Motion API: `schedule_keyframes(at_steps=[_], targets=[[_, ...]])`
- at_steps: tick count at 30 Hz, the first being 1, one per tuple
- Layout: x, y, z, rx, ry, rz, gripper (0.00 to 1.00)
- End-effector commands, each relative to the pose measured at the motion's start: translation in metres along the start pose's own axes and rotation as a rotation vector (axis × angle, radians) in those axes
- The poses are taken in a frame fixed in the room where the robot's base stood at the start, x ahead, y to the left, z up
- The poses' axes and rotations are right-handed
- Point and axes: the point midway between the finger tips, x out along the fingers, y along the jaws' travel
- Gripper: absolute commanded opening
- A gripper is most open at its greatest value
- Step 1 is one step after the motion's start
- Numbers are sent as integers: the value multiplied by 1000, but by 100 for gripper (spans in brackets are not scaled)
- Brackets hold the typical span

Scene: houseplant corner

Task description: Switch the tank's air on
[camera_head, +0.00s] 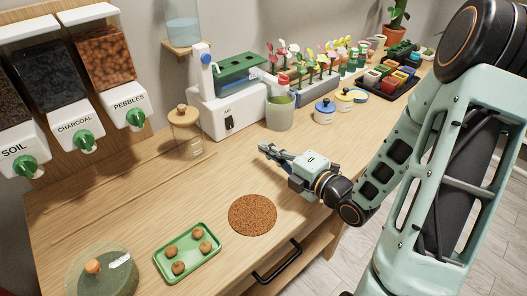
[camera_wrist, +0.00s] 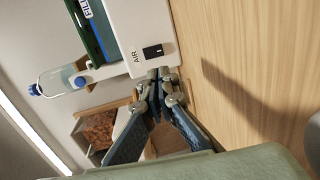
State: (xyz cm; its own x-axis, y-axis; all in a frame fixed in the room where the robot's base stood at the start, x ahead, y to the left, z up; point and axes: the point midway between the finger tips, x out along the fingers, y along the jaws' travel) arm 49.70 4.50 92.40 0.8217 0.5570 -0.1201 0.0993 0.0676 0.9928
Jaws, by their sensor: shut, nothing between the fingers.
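The tank (camera_head: 212,119) is a white unit with a green top, standing at the back of the wooden counter. Its black rocker switch (camera_head: 229,123) is on the front, and the wrist view shows the switch (camera_wrist: 153,51) beside the label AIR. I cannot tell which way the rocker is tipped. My gripper (camera_head: 264,149) is above the counter in front of the tank, pointing toward it. In the wrist view my gripper (camera_wrist: 158,76) has its fingertips together and empty, close to the switch in the picture. I see no clear contact with the tank.
A lidded glass jar (camera_head: 187,140) stands left of the tank and a green cup (camera_head: 280,114) right of it. A cork mat (camera_head: 252,215), a green tray (camera_head: 161,261) with several brown balls and a glass dome (camera_head: 112,281) are nearer. Bare counter lies between.

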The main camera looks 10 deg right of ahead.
Motion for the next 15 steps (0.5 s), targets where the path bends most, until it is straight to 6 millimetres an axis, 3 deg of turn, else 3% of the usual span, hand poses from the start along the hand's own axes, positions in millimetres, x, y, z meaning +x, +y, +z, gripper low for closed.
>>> schedule_keyframes(at_steps=[15], targets=[[18, -6, -1, -5, -2, 0, 0]])
